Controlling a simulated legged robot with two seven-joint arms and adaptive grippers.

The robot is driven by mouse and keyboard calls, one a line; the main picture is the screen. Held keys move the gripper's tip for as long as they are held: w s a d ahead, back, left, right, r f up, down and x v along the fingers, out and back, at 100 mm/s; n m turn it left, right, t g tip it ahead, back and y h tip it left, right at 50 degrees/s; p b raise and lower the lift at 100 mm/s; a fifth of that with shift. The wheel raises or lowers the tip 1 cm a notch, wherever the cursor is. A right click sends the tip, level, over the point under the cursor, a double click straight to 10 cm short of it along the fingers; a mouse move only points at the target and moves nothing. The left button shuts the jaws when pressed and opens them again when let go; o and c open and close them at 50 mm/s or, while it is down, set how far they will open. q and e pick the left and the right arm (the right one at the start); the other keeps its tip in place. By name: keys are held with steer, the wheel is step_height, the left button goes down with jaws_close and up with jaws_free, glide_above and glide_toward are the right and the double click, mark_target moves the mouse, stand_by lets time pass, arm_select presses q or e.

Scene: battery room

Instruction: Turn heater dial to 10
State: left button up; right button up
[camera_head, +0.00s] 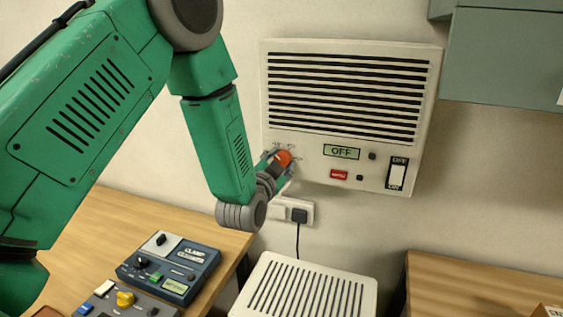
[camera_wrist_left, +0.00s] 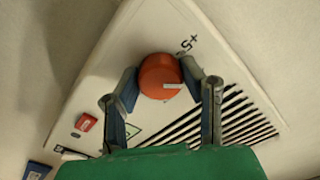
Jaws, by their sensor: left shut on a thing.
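The white wall heater (camera_head: 345,52) hangs on the wall, with dark slats and a lower control strip. Its round orange-red dial (camera_head: 284,157) is at the lower left of the front. My left gripper (camera_head: 277,160) is shut on the dial, partly covering it in the head view. In the left wrist view the dial (camera_wrist_left: 160,72) sits between both fingertips, with a white pointer mark toward the right and "+5" printed nearby. The small display (camera_head: 341,152) reads OFF. An OFF/ON rocker switch (camera_head: 397,174) is at the lower right. My right gripper is not in view.
Below the heater are a wall socket with a black plug (camera_head: 299,215) and a white slatted unit (camera_head: 303,291). A wooden table (camera_head: 210,236) at left carries control boxes (camera_head: 168,266). A grey cabinet (camera_head: 507,55) hangs upper right. Another wooden table (camera_head: 470,285) is lower right.

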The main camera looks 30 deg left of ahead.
arm_select(q)
steer(key=shift+f+m, duration=0.1)
steer(key=shift+m, duration=0.9)
steer(key=o, duration=1.1)
steer(key=shift+o, duration=0.2)
steer(key=shift+s+d, duration=0.1)
steer(key=shift+s, duration=0.25)
steer(key=v, duration=1.1)
steer(key=shift+f, duration=0.15)
